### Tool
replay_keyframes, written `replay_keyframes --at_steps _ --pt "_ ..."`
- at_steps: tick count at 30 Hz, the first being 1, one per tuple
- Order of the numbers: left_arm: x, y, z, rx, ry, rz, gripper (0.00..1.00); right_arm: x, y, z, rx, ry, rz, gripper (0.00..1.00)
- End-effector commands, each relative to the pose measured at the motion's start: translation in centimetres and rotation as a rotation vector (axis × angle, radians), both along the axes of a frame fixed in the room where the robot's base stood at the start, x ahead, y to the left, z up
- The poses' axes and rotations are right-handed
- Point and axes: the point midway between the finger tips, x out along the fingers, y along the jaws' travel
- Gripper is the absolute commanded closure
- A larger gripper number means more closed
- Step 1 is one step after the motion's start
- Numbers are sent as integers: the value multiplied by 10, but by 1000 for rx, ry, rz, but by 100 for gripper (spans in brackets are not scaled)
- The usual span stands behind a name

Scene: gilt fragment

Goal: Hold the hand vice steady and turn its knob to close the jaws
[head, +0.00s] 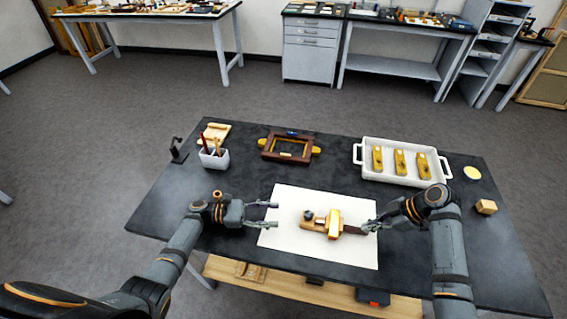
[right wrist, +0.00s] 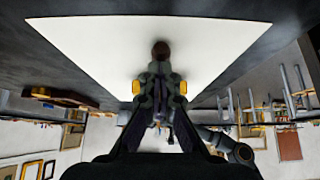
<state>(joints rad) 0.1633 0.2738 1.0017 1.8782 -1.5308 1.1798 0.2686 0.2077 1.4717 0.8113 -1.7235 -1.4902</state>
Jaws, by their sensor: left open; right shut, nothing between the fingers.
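The hand vice (head: 334,224) lies on the white sheet, with a brass-coloured block, a wooden body and a dark handle (head: 353,230) pointing right. A small dark knob (head: 308,215) is at its left end. My left gripper (head: 274,214) is open and empty, left of the knob and apart from it. My right gripper (head: 370,227) is shut with nothing between its fingers, at the handle's right end; I cannot tell whether it touches. In the right wrist view, the brown handle end (right wrist: 160,48) shows past the fingertips (right wrist: 160,66), which hide most of the vice.
The white sheet (head: 290,250) lies on the dark table. Behind it are a wooden frame (head: 269,146), a white tray (head: 370,172) with yellow pieces, and a white cup (head: 214,160) with tools. A wooden block (head: 486,207) and yellow disc (head: 472,173) are at right.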

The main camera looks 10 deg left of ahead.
Motion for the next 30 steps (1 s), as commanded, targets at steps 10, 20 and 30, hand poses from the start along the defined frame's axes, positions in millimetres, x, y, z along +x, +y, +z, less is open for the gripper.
replay_keyframes --at_steps 10,20,30 --pt "0 0 0 0 0 0 51 0 0 28 -1 -1 -1 100" --pt "0 0 0 0 0 0 51 0 0 57 0 0 0 100" --pt "0 0 0 0 0 0 51 0 0 60 0 0 0 100"
